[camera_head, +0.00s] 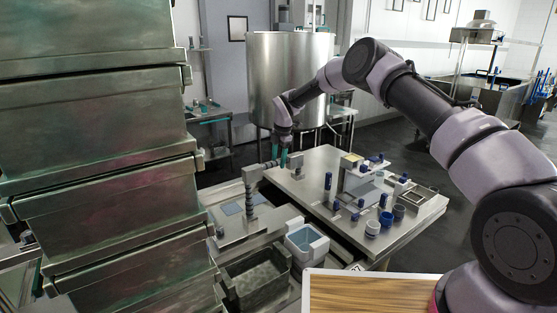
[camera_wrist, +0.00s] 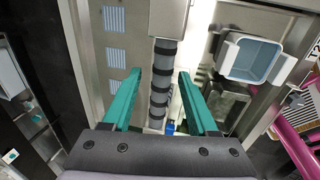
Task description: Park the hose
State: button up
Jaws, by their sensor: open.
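The hose appears to be the ribbed, black-and-grey banded piece (camera_wrist: 162,75) that runs up the middle of the wrist view. In the head view a similar dark ribbed piece (camera_head: 251,197) hangs below a grey block beside the metal table. My gripper (camera_head: 281,158) is above and a little right of that piece in the head view. In the wrist view my gripper (camera_wrist: 160,92) has its two teal fingers spread, one on each side of the ribbed piece, with gaps showing. Nothing is clamped. The depth between fingers and hose is hard to judge.
Tall stacked metal crates (camera_head: 95,130) fill the left. A pale blue tub (camera_head: 307,240) and a dark metal bin (camera_head: 256,277) stand below the hose. The metal table (camera_head: 310,185) holds blue-handled fittings and cups. A wooden board (camera_head: 370,294) lies in front. A large steel vat (camera_head: 285,75) stands behind.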

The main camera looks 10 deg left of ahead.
notch_tip(320, 180, up, 10)
jog(key=s+d, duration=0.1)
jog(key=shift+s+d+r, duration=0.2)
jog(key=shift+s+r, duration=0.05)
jog(key=s+d+r+m+t, duration=0.1)
jog(key=s+d+r+m, duration=0.4)
jog(key=d+r, duration=0.3)
jog(key=s+d+r+m+t, duration=0.1)
jog(key=s+d+r+m, duration=0.4)
jog(key=r, duration=0.5)
jog(key=s+d+r+m, duration=0.4)
jog(key=s+d+r, duration=0.25)
jog(key=r, duration=0.25)
jog(key=s+d+m+t, duration=0.1)
jog(key=s+d+m, duration=0.4)
jog(key=s, duration=0.4)
jog(key=s+d+m+t, duration=0.1)
jog(key=s+d+m, duration=0.3)
jog(key=s, duration=0.5)
jog(key=s+d+r+m+t, duration=0.1)
jog(key=s+d+m, duration=0.4)
jog(key=s+m, duration=0.2)
jog(key=shift+s+d+m+t+y, duration=0.3)
jog(key=shift+s, duration=0.6)
